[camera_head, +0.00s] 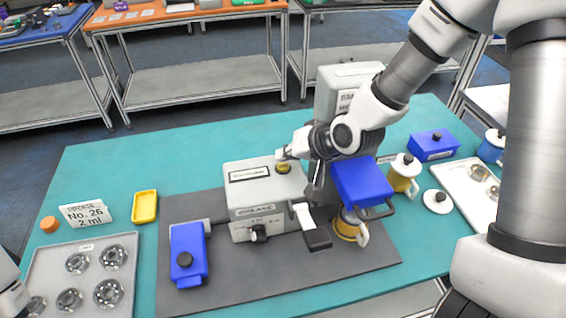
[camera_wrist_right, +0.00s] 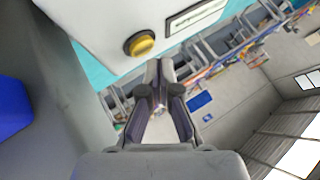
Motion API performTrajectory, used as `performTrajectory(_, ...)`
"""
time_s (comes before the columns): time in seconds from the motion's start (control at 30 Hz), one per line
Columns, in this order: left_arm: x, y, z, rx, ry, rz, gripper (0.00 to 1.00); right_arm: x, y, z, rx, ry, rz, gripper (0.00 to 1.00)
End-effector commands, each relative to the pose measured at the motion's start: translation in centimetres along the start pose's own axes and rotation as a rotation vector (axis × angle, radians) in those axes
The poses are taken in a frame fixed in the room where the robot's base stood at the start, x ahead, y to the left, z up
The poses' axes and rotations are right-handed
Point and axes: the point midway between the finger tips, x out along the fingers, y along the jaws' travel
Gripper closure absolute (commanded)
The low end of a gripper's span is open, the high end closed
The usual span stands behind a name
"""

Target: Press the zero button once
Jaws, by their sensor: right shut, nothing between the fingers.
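The white box machine (camera_head: 256,211) stands on the grey mat. A round yellow button (camera_head: 283,169) with a dark ring sits on its top, right of a framed label; the button's own marking is not readable. My right gripper (camera_head: 285,155) is shut and empty, close above the button; the head view does not settle whether it touches. In the right wrist view, the closed fingertips (camera_wrist_right: 160,68) lie beside the yellow button (camera_wrist_right: 139,43), with the button apart from them in the picture. My left gripper's fingers are not in view.
A tall grey unit (camera_head: 349,76) stands behind my right wrist, and a blue block (camera_head: 361,183) is close to its right. A black-ended lever (camera_head: 316,238) sticks out in front. A blue box (camera_head: 188,252) and yellow tray (camera_head: 145,207) lie left. The mat's front (camera_head: 265,275) is clear.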

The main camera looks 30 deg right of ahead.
Motion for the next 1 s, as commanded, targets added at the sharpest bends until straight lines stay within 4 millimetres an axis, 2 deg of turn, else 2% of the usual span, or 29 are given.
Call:
performTrajectory(0.2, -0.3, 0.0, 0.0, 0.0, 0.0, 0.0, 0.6, -0.2, -0.2, -0.2, 0.0, 0.001, 0.0, 1.0)
performTrajectory(0.7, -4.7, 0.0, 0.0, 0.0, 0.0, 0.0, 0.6, -3.6, -2.6, -2.6, 0.0, 0.001, 0.0, 1.0)
performTrajectory(1.0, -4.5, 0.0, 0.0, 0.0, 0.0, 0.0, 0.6, -3.5, -2.5, -2.5, 0.0, 0.0, 0.0, 1.0)
